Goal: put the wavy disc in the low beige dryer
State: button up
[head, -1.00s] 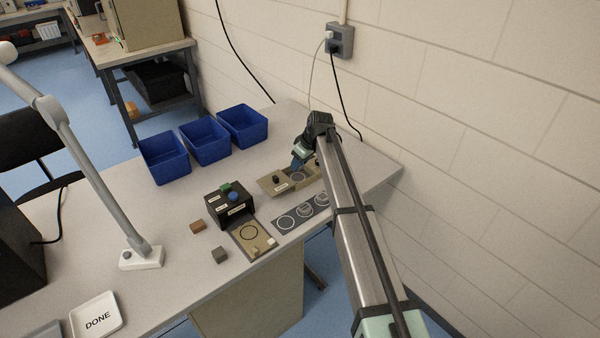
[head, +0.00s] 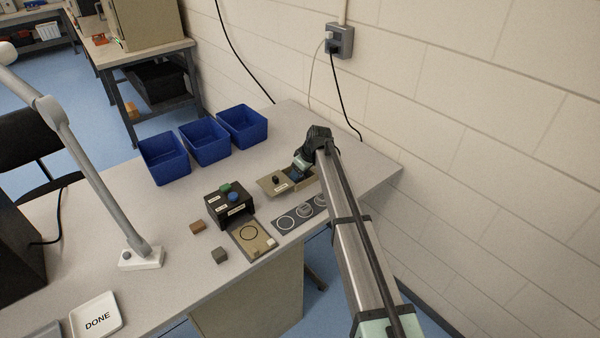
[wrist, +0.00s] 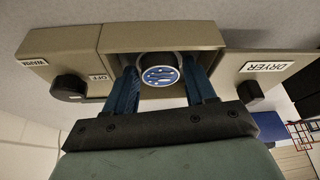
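The dryer (head: 268,185) also shows in the head view, with a black knob and a label. My gripper (head: 297,173) reaches down into it there and hides the disc.
A dark press (head: 228,205) with green and blue buttons stands left of the dryer. In front lie a beige plate (head: 240,240) and a dark strip (head: 284,229) with ringed places. Brown and grey blocks lie nearby. Blue bins (head: 165,170) stand behind; the wall is close on the right.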

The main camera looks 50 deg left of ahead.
jog(key=v, duration=1.2)
jog(key=shift+r, duration=0.2)
jog(key=shift+a, duration=0.1)
dwell(1.0)
